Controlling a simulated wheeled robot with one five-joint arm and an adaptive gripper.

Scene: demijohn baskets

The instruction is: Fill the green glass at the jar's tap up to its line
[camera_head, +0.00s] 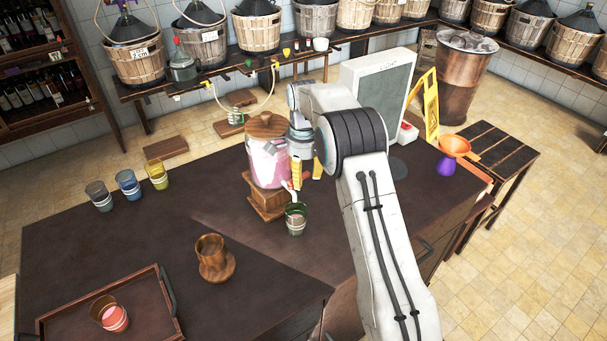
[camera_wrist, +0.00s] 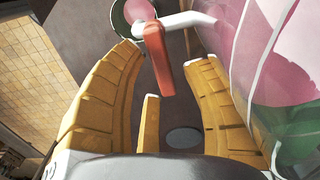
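The glass jar (camera_head: 268,166) holds pink liquid under a wooden lid and stands on a wooden block. Its tap (camera_head: 289,187) faces the green glass (camera_head: 296,220), which stands upright on the counter below it, with a pale band low on its side. In the wrist view, the glass (camera_wrist: 122,22) shows partly at the top, with pink inside its rim; I cannot tell the level against the line. The orange-red tap handle (camera_wrist: 158,62) hangs ahead of and between my yellow fingers. My gripper (camera_head: 306,172) is open beside the jar; in the wrist view (camera_wrist: 165,75) its fingers stand apart.
Grey, blue and yellow glasses (camera_head: 128,186) stand at the counter's left. A wooden cup (camera_head: 213,257) is in front, and a tray (camera_head: 152,318) holds a red glass (camera_head: 113,316). The counter between is clear.

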